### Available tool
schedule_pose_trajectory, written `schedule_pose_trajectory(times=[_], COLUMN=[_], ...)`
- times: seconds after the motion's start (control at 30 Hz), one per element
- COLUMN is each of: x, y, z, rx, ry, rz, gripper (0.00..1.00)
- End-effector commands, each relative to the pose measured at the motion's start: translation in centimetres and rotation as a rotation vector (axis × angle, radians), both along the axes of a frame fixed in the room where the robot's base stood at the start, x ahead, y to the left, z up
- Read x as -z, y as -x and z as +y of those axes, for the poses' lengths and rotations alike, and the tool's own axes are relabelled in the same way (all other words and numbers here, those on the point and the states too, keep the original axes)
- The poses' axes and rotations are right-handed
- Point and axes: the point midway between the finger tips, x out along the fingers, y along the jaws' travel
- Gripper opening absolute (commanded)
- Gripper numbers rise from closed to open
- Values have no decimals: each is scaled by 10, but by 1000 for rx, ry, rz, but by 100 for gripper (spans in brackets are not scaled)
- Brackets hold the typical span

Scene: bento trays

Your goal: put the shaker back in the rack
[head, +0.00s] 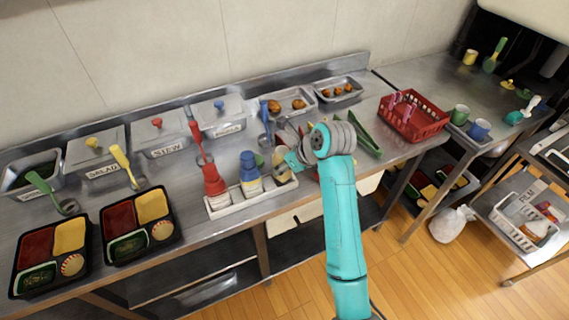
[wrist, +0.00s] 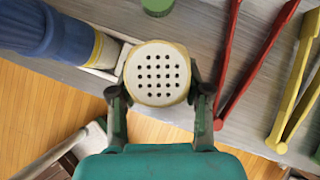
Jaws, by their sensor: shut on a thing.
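The shaker (wrist: 158,72) has a pale round top with many dark holes and a yellowish rim. My gripper (wrist: 158,88) is shut on it, one finger on each side. In the head view the cream shaker (head: 283,173) is partly hidden by my gripper (head: 291,163), at the right end of the rack. The rack (head: 224,209) is a long white tray holding a red bottle (head: 215,185) and a blue bottle (head: 250,176). In the wrist view the rack's white edge (wrist: 122,58) is just left of the shaker. I cannot tell whether the shaker's base is inside the rack.
Red tongs (wrist: 247,75) and yellow tongs (wrist: 296,85) lie right of the shaker. Green tongs (head: 366,136) and a red basket (head: 416,127) are farther right. Two filled bento trays (head: 107,253) are at left. The counter's front edge is close by.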

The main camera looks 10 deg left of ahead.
Motion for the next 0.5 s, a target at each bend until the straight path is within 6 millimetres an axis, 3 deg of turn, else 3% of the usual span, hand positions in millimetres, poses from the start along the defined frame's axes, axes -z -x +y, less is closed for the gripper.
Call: schedule_pose_trajectory(times=[0.5], x=[8], y=[0], z=[0], rx=[0], ry=[0], rz=[0], gripper=[6])
